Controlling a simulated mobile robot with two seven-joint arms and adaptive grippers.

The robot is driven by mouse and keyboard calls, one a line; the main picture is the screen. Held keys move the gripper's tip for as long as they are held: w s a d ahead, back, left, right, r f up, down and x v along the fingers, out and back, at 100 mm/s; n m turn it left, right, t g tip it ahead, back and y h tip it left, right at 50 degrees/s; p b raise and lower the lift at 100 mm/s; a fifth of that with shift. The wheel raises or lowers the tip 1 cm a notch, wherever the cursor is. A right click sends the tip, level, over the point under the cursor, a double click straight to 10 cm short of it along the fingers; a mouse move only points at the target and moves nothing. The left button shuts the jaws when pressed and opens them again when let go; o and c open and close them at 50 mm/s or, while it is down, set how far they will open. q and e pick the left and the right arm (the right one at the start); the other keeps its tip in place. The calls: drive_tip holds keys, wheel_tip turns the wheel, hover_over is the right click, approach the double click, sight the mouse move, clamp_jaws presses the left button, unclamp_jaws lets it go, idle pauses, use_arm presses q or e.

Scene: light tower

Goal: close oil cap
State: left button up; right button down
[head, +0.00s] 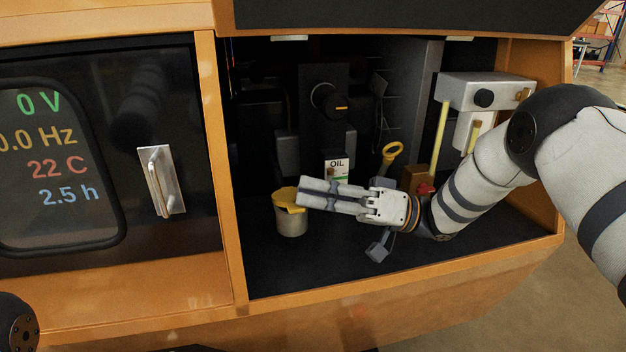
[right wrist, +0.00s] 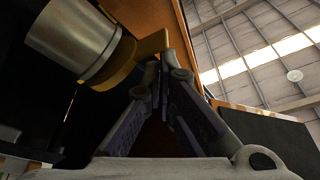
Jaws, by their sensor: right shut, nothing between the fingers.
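The yellow oil cap (head: 286,195) sits on top of a short metal filler cylinder (head: 291,222) on the dark floor of the open compartment. It looks flat on the rim, with its tab to the right, beside my right fingertips. In the right wrist view, the yellow cap (right wrist: 120,62) covers the end of the metal cylinder (right wrist: 72,38), and its tab reaches close to the fingertips. My right gripper (head: 300,197) is shut and empty, lying nearly level; its fingertips (right wrist: 163,75) are at the tab, and I cannot tell whether they touch. My left gripper is out of view.
A yellow dipstick ring (head: 392,152) and an OIL label (head: 337,168) stand behind my gripper. The compartment's front floor is clear.

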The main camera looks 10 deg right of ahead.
drive_tip(key=shift+s+f, duration=0.2)
drive_tip(key=shift+f, duration=0.4)
idle(0.3)
